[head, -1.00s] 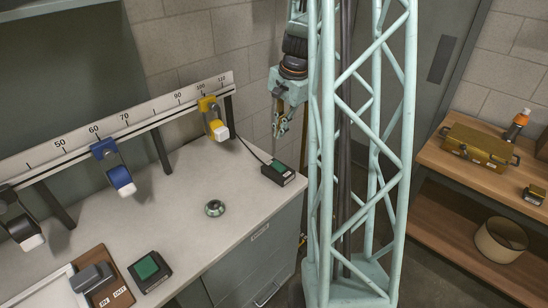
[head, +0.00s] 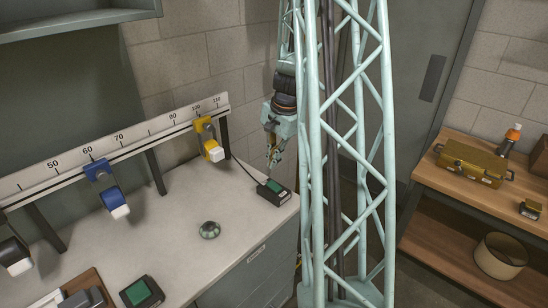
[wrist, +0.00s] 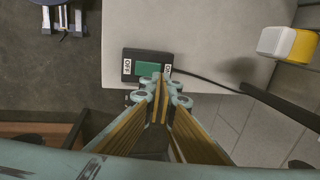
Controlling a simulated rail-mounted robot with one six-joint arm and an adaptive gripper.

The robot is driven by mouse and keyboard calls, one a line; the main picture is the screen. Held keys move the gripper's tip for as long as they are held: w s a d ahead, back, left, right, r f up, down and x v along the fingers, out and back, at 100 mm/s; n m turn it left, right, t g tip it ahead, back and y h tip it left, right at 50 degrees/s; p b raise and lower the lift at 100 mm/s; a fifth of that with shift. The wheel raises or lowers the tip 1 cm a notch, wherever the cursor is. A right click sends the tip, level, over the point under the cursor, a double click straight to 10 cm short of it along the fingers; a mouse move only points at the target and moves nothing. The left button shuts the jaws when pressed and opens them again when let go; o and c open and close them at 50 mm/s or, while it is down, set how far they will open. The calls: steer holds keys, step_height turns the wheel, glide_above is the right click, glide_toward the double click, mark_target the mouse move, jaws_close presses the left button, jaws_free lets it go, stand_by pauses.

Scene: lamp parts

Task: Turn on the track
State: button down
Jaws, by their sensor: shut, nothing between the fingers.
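The track (head: 110,157) is a rail with a number scale, carrying a yellow lamp (head: 208,138), a blue lamp (head: 107,190) and a dark lamp (head: 14,255). A black switch box (head: 268,197) with a green rocker (head: 276,186) sits at the right end of the worktop, with a cable running toward the track. In the wrist view the box (wrist: 129,75) has white labels on both sides of its green rocker (wrist: 148,69). My gripper (head: 272,164) is shut and empty, pointing down just above the box. In the wrist view its fingertips (wrist: 162,80) overlap the rocker's lower right; I cannot tell whether they touch.
A second black box with a green top (head: 141,292) and a round green-grey knob (head: 209,230) stand on the worktop (head: 165,240). A wooden shelf unit (head: 450,192) at right holds a brass case (head: 475,160) and a bottle. Open worktop lies left of the switch box.

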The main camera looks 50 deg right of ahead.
mark_target(270, 183)
steer(key=shift+b+x, duration=0.75)
steer(key=shift+x, duration=3.7)
steer(key=shift+d+f, duration=0.1)
steer(key=shift+f, duration=0.05)
